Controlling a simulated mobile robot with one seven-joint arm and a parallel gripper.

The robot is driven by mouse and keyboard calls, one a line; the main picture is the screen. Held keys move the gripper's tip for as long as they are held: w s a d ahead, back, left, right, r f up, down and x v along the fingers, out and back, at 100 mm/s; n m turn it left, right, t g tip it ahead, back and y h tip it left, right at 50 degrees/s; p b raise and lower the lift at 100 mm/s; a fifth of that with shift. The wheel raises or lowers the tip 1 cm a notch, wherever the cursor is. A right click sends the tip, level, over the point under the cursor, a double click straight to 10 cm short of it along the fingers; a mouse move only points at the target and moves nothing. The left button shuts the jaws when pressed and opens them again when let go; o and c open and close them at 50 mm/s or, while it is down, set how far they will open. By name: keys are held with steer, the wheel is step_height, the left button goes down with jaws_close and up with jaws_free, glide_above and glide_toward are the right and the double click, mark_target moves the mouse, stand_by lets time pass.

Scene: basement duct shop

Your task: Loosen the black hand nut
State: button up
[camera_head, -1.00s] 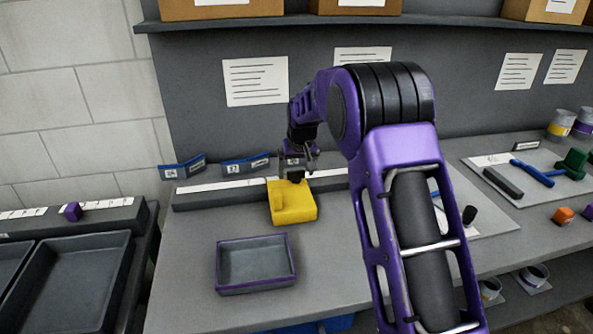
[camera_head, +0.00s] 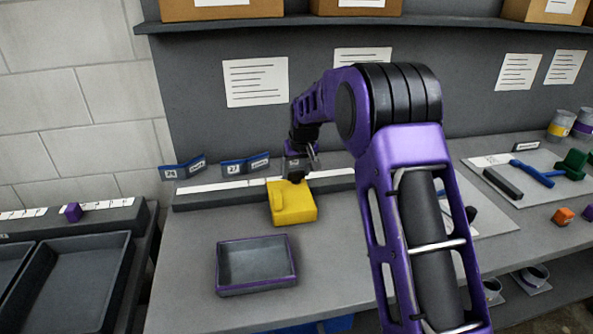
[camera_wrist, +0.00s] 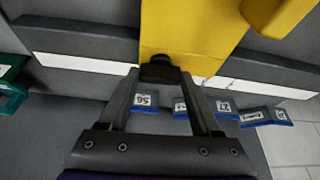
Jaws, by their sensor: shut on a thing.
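The black hand nut (camera_wrist: 160,70) shows at the end of the yellow block (camera_wrist: 185,35) in the wrist view. My gripper (camera_wrist: 161,75) is shut on it, with one finger on each side. In the head view the yellow block (camera_head: 292,203) stands on the bench, and my gripper (camera_head: 297,176) reaches down to its back edge. There the nut is mostly hidden by my gripper. I cannot tell how far the nut is turned.
An empty grey tray with a purple rim (camera_head: 256,264) stands in front of the yellow block. A board with tools (camera_head: 530,178) lies at the right.

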steer(key=n, duration=0.2)
steer(key=n+y+p, duration=0.1)
steer(key=shift+d+n+g+y, duration=0.2)
steer(key=shift+n+g+y, duration=0.1)
steer(key=shift+n, duration=0.1)
steer(key=n, duration=0.2)
steer(key=n+g+y+p, duration=0.1)
steer(key=n, duration=0.1)
steer(key=shift+w+r+n+p, duration=0.1)
steer(key=shift+w+n+p, duration=0.05)
steer(key=shift+n+p, duration=0.15)
steer(key=n+g+p, duration=0.1)
steer(key=n, duration=0.1)
steer(key=n+g+p, duration=0.1)
steer(key=n, duration=0.1)
steer(key=shift+w+n+y, duration=0.15)
steer(key=shift+n+y, duration=0.15)
steer(key=shift+y, duration=0.1)
steer(key=shift+n+g+p, duration=0.7)
steer(key=shift+n+g, duration=0.1)
steer(key=shift+n, duration=1.2)
steer(key=o, duration=1.4)
